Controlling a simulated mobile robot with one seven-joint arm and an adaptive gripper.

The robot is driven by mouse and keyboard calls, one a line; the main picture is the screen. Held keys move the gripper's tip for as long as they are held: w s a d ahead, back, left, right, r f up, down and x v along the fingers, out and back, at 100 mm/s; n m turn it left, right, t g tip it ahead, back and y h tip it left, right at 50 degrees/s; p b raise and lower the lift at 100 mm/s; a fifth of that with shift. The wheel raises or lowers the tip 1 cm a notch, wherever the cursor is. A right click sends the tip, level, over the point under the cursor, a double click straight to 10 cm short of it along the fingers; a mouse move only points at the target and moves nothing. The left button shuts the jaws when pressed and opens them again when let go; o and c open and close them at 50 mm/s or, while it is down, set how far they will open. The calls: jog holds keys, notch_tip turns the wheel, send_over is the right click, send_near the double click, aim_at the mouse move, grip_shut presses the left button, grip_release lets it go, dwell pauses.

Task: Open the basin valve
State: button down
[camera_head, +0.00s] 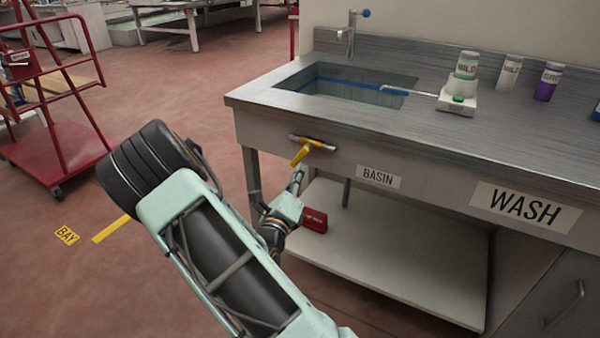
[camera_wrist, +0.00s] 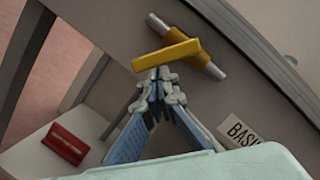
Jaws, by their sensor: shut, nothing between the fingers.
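The basin valve (camera_head: 318,144) is on the front panel of the wash bench, left of the BASIN label (camera_head: 379,177). It is a short metal pipe with an orange-brown middle and a yellow lever handle (camera_head: 302,154). In the head view the handle slants down and left from the pipe. The wrist view shows the yellow handle (camera_wrist: 166,55) lying across just beyond my fingertips, with the pipe (camera_wrist: 188,42) behind it. My gripper (camera_head: 297,176) is shut and empty, just below the handle; its fingertips (camera_wrist: 160,76) show closed together. I cannot tell whether they touch the handle.
The sink basin (camera_head: 300,92) is set into the steel worktop, with a tap (camera_head: 350,35) behind it. Bottles and a small white device (camera_head: 457,103) stand on the worktop. A red box (camera_head: 314,219) sits on the lower shelf (camera_head: 400,270). A red cart (camera_head: 50,110) stands at left.

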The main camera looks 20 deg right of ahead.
jog(key=shift+w+a+m, duration=0.1)
jog(key=shift+m, duration=0.2)
jog(key=m, duration=0.2)
jog(key=w+a+m+h, duration=0.1)
jog(key=m, duration=0.1)
jog(key=w+r+m+h+p, duration=0.1)
jog(key=m, duration=0.1)
jog(key=shift+a, duration=0.25)
jog(key=shift+w+a+r+m+g+h+p, duration=0.15)
jog(key=shift+w+r+m+g+h, duration=0.15)
jog(key=shift+m, duration=0.85)
jog(key=shift+w+a+r+m+g+h+p, duration=0.1)
jog(key=shift+a+r+m+g+h, duration=0.2)
jog(key=shift+m, duration=0.8)
jog(key=shift+w+a+r+m+g+h+p, duration=0.15)
jog(key=shift+m+g, duration=0.25)
jog(key=shift+m, duration=0.75)
jog(key=shift+d, duration=0.1)
notch_tip(320, 180, down, 4)
jog(key=shift+r+b, duration=0.1)
jog(key=shift+b, duration=1.1)
jog(key=p, duration=0.2)
send_near(290, 165)
jog(key=shift+s+a+f, duration=0.25)
jog(key=shift+a+f, duration=0.05)
jog(key=shift+a, duration=0.15)
jog(key=shift+s+a+f, duration=0.25)
jog(key=shift+s+a, duration=0.05)
jog(key=shift+a, duration=0.2)
